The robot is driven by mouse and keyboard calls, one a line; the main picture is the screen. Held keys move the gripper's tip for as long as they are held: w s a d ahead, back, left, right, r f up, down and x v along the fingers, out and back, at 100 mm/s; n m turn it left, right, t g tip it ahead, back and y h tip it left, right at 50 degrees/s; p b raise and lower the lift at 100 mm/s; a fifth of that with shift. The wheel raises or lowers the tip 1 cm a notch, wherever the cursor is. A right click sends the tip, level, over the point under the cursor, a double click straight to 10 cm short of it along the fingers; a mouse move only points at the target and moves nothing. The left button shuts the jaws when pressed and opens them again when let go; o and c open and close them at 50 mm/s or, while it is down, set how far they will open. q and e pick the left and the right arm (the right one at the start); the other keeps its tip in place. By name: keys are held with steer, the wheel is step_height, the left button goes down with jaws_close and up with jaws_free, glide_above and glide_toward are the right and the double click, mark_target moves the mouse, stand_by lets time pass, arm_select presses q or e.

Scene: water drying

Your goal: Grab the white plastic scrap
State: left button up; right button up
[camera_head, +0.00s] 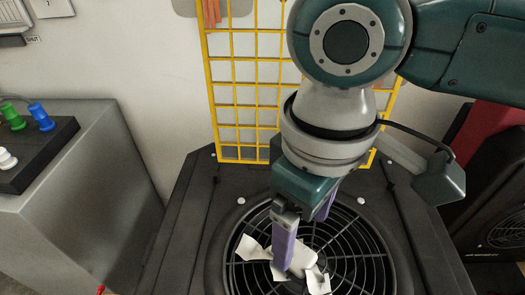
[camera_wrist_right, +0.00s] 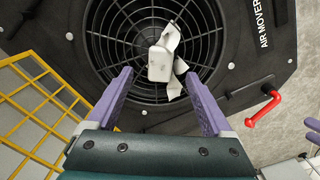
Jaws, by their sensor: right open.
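The white plastic scrap (camera_head: 303,256) lies on the round black grille of the air mover, crumpled, with torn flaps. In the right wrist view the scrap (camera_wrist_right: 160,66) shows a pale block-like part with loose strips beside it. My right gripper (camera_head: 302,243) is open above the grille, its purple fingers pointing down. In the head view one finger hides part of the scrap. In the right wrist view the scrap appears between and just beyond the fingertips (camera_wrist_right: 158,75); I cannot tell whether they touch it. Purple parts, apparently of my left gripper (camera_wrist_right: 313,131), show at the right edge.
The black air mover (camera_head: 185,235) surrounds the grille (camera_head: 350,240). A yellow wire grid (camera_head: 240,90) stands behind it. A grey cabinet (camera_head: 85,190) with green and blue knobs stands at the left.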

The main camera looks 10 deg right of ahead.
mark_target(298, 255)
step_height(298, 255, down, 6)
steer(key=shift+r+b, duration=0.25)
steer(key=shift+b, duration=0.3)
steer(key=shift+c, duration=0.2)
jaws_close()
